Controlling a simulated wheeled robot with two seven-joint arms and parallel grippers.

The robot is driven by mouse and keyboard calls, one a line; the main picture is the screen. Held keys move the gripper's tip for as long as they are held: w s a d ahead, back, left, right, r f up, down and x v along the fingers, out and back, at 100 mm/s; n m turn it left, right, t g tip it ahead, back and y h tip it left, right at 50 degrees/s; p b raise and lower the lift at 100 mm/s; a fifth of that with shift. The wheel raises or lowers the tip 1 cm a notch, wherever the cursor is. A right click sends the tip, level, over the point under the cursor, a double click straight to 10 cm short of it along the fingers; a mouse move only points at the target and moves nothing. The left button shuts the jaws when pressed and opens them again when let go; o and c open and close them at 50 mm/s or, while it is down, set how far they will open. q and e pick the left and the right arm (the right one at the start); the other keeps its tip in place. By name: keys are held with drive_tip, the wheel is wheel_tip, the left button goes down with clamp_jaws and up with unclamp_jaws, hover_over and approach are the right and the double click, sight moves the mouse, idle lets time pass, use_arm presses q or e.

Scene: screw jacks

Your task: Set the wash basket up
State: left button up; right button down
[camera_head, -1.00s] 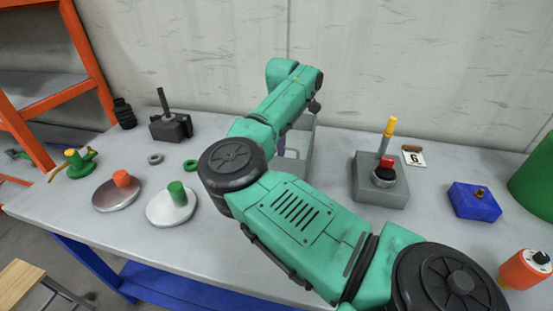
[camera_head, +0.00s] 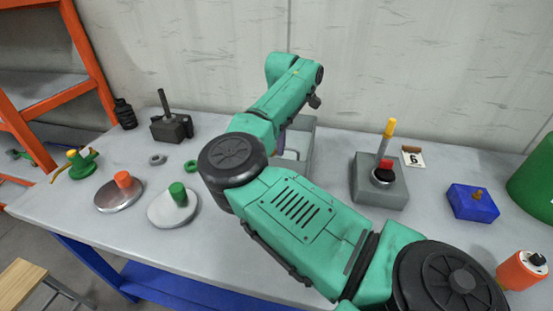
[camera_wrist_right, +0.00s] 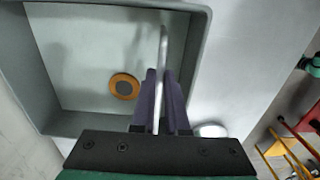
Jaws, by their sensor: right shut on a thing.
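A grey open-topped box (camera_head: 306,158), which looks like the wash basket, stands at the back middle of the table, partly hidden behind my right arm. In the right wrist view, its grey rim (camera_wrist_right: 45,75) surrounds a pale floor. An orange ring with a dark centre (camera_wrist_right: 124,86) lies inside. My right gripper (camera_wrist_right: 161,80) has its purple fingers shut on a thin pale plate (camera_wrist_right: 163,45), seen edge-on, over the box near its right wall. I cannot tell whether the plate touches the floor. My left gripper is not in view.
Left on the table are a red-knobbed disc (camera_head: 119,194), a green-knobbed disc (camera_head: 173,207), small rings (camera_head: 158,160) and a dark block with a rod (camera_head: 171,128). Right are a grey block with a yellow-tipped lever (camera_head: 380,185), a blue block (camera_head: 472,203) and an orange cylinder (camera_head: 522,271).

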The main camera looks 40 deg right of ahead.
drive_tip(key=shift+w+d+r+p, duration=0.15)
drive_tip(key=shift+r+p, duration=0.4)
drive_tip(key=shift+r, duration=0.8)
drive_tip(key=shift+s+r, duration=0.25)
drive_tip(key=shift+r, duration=0.15)
drive_tip(key=shift+w+p, duration=0.1)
drive_tip(key=shift+p, duration=0.25)
drive_tip(key=shift+r, duration=0.2)
drive_tip(key=shift+r+p, duration=0.35)
drive_tip(key=shift+r, duration=0.15)
drive_tip(key=shift+r, duration=0.2)
drive_tip(key=shift+r+p, duration=1)
drive_tip(key=shift+r, duration=0.4)
